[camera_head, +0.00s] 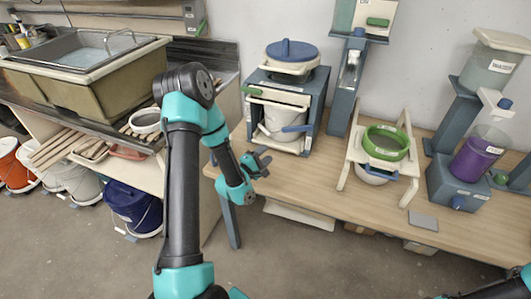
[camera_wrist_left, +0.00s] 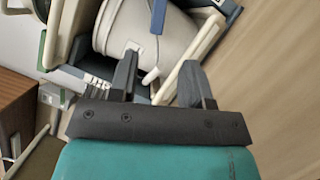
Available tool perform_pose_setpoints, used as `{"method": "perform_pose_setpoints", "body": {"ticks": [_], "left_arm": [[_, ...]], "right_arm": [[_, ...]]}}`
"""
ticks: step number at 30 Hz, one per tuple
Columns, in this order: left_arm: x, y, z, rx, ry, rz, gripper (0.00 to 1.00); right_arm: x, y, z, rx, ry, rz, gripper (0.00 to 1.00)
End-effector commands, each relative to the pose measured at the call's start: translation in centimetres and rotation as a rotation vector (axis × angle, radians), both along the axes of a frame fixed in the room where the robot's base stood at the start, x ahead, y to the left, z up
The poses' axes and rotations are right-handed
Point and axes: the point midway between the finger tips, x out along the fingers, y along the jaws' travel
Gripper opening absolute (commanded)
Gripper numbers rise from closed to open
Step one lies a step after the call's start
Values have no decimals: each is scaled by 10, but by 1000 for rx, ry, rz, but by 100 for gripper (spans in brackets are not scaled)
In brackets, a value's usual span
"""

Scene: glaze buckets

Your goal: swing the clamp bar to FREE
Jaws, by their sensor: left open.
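A blue-grey stand holds a white bucket (camera_head: 283,124) with a blue grip on its front. A cream bar (camera_head: 280,103) with a green end at its left crosses the front of the stand above the bucket; it looks like the clamp bar. I cannot read a FREE mark. My left gripper (camera_head: 262,160) is open and empty, in front of and below the stand, apart from the bar. In the left wrist view its two fingers (camera_wrist_left: 160,82) point toward the bucket (camera_wrist_left: 135,30), with cream rods beyond them. My right gripper is not in view.
A blue-lidded tub (camera_head: 291,52) tops the stand. To the right on the wooden table (camera_head: 320,190) are a green-ringed sieve (camera_head: 386,142) on a cream frame and a purple container (camera_head: 478,155). A sink (camera_head: 85,55) stands at the left. The table front near my left gripper is clear.

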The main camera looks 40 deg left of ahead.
Motion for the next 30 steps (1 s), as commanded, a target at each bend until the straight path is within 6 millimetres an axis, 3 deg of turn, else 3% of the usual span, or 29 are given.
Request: {"method": "perform_pose_setpoints", "body": {"ticks": [5, 13, 21, 30], "left_arm": [[8, 0, 3, 76, 29, -7, 27], [41, 4, 19, 451, 168, -52, 1], [65, 16, 44, 872, 327, -137, 0], [69, 32, 86, 1279, 485, -288, 0]], "right_arm": [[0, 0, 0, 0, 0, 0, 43], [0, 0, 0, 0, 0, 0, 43], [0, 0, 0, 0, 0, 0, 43], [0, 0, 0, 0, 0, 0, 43]]}}
